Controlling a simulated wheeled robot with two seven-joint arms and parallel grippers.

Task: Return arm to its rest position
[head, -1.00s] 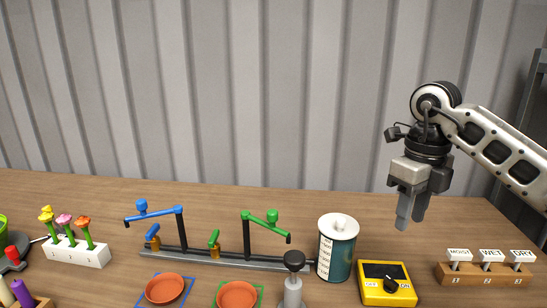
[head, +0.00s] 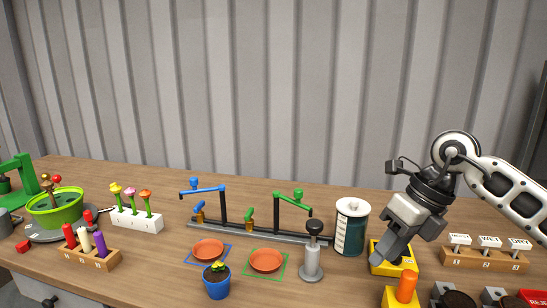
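My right arm comes in from the right edge in the head view. Its gripper (head: 385,258) points down and to the left, in front of the yellow box with a dial (head: 378,268), and hides part of that box. Nothing shows held in it, but its fingers overlap in this view, so the gap between them cannot be judged. My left gripper is out of view.
Near the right gripper stand a dark green canister (head: 351,232), an orange cylinder on a yellow base (head: 401,291) and a wooden sign block (head: 480,259). Taps (head: 260,232), saucers (head: 208,250), a blue pot (head: 216,287) and a flower block (head: 137,220) stand further left.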

